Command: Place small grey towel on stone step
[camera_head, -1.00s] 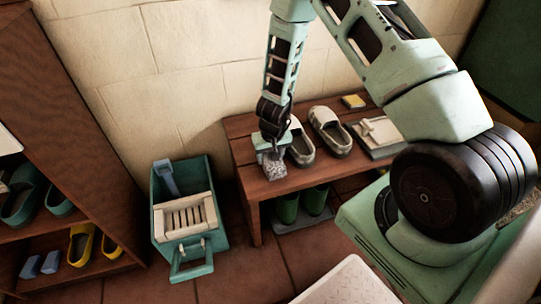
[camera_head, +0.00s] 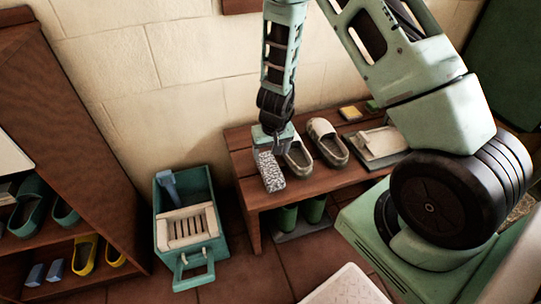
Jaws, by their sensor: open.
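A speckled grey block-shaped thing (camera_head: 269,172), which looks like the small grey towel, is at the left end of the wooden bench (camera_head: 243,166). It appears to rest on the bench top. My gripper (camera_head: 272,150) points down just above and behind it, open. The fingers are small and partly overlap the grey thing's upper end, so I cannot tell whether they touch it. I cannot make out a stone step for certain.
Grey slip-on shoes (camera_head: 326,142) stand close to the right of my gripper. A tray (camera_head: 378,145) and a yellow sponge (camera_head: 350,113) lie farther right. Green boots (camera_head: 287,218) are under the bench. A teal bin (camera_head: 187,230) stands left, beside a shoe rack (camera_head: 75,160).

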